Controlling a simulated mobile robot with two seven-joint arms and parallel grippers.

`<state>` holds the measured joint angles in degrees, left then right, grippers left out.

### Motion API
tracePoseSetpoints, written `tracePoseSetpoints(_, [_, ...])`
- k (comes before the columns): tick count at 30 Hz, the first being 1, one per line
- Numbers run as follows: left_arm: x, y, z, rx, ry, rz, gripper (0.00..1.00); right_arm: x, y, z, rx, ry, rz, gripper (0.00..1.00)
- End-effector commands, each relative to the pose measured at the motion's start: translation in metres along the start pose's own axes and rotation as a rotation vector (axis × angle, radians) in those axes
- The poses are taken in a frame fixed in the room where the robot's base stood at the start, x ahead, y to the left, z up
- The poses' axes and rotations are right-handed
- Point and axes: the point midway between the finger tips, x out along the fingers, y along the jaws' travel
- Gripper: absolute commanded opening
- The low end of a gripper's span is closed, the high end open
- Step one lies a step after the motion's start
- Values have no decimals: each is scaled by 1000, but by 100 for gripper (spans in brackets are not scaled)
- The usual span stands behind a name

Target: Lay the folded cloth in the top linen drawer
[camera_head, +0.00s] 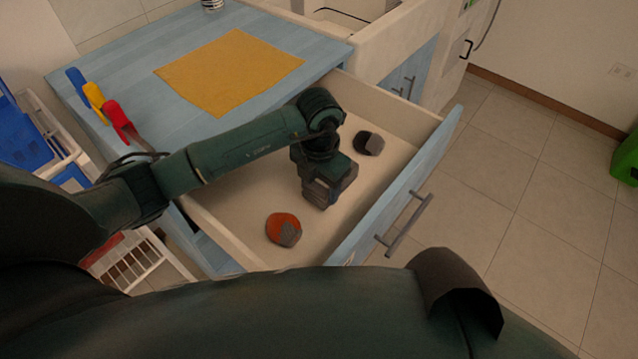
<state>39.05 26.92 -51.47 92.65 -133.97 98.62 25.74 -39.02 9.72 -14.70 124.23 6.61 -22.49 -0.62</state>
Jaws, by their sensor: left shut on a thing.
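The top drawer (239,235) under the blue counter is pulled out, its blue front facing lower right. My left gripper (317,200) reaches over the counter edge and points down inside the drawer, near its middle. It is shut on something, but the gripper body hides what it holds. A flat yellow-orange cloth (230,70) lies spread on the counter; no cloth that is clearly folded shows. My right gripper is not in view.
In the drawer, a red-and-grey lump (283,229) lies below left of my gripper and a dark grey one (369,143) above right. Blue, yellow and red-handled tools (118,120) stand at the counter's left edge. Tiled floor (540,190) is clear at right.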

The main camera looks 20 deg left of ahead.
Motion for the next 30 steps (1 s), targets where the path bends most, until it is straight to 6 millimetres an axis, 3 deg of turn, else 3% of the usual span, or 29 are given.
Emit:
tracePoseSetpoints(12, [11,0,0,1,-2,1,33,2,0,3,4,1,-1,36])
tracePoseSetpoints(13, [10,0,0,1,-1,1,60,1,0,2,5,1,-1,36])
tracePoseSetpoints(18, [9,0,0,1,-1,1,73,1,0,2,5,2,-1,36])
tracePoseSetpoints(21, [9,0,0,1,-1,1,80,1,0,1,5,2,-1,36])
tracePoseSetpoints(30, [3,0,0,2,-1,1,80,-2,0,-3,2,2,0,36])
